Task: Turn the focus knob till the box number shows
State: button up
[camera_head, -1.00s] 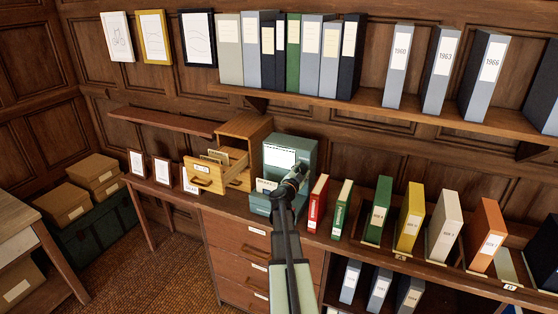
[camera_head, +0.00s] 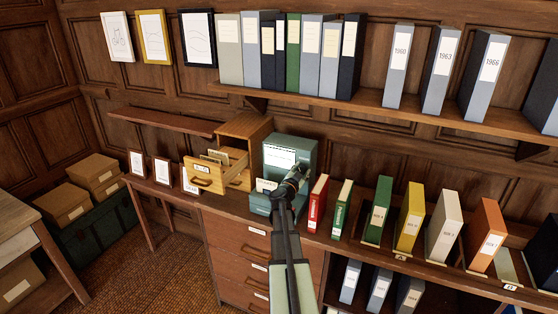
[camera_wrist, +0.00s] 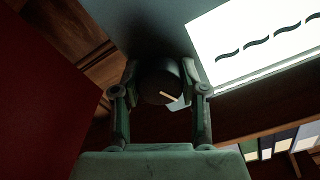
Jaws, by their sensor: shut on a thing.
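The teal viewer (camera_head: 305,150) stands on the desk with a lit white screen (camera_head: 281,155). In the wrist view the screen (camera_wrist: 255,45) fills the upper right and shows a row of dark wavy marks; no readable number is in view. The focus knob (camera_wrist: 160,82) is a dark round knob with a pale pointer line slanting down to the right. My gripper (camera_wrist: 160,88) has one finger on each side of the knob and is shut on it. In the head view my gripper (camera_head: 294,178) is at the viewer's front right and hides the knob.
A wooden card drawer (camera_head: 206,174) stands open left of the viewer. A red binder (camera_head: 317,203) and a green binder (camera_head: 341,207) stand close on its right. Above, a wall shelf (camera_head: 420,112) holds box files.

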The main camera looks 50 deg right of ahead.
jog(key=shift+r, duration=0.1)
dwell(0.4)
jog(key=o, duration=1.1)
jog(key=shift+o, duration=0.2)
